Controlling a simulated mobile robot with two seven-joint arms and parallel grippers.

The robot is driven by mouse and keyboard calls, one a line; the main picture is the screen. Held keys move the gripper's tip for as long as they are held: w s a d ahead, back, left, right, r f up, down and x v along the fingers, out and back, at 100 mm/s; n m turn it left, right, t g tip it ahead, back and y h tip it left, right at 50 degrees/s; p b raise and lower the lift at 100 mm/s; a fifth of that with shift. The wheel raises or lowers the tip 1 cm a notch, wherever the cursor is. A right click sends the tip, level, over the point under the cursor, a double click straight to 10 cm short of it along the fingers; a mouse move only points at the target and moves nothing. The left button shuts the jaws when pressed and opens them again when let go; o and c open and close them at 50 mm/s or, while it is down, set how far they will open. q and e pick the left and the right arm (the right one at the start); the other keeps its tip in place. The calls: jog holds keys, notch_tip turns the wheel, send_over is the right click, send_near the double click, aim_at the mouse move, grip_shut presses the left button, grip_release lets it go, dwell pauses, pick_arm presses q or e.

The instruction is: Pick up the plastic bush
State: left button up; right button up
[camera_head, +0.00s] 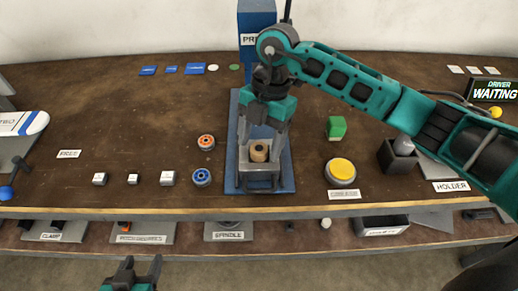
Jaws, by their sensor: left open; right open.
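The plastic bush, seemingly the tan ring with a dark centre hole (259,151), sits upright on the grey fixture of the blue press (284,183) in the middle of the bench. My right gripper (261,148) reaches down from above at the press. Its fingers stand apart on either side of the bush; whether they touch it I cannot tell. My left gripper (141,264) is open and empty at the bottom edge, in front of the bench and well away from the bush.
Orange and blue ringed parts (206,142) lie left of the press, with small silver blocks (100,179) further left. A yellow button (341,171), green block (336,128) and dark holder (396,160) stand right. A lower shelf (190,231) holds labelled trays. The left rear bench is mostly clear.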

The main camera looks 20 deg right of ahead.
jog(key=shift+a+f, duration=0.1)
jog(key=shift+f, duration=0.2)
jog(key=shift+c, duration=0.3)
jog(key=c, duration=1.1)
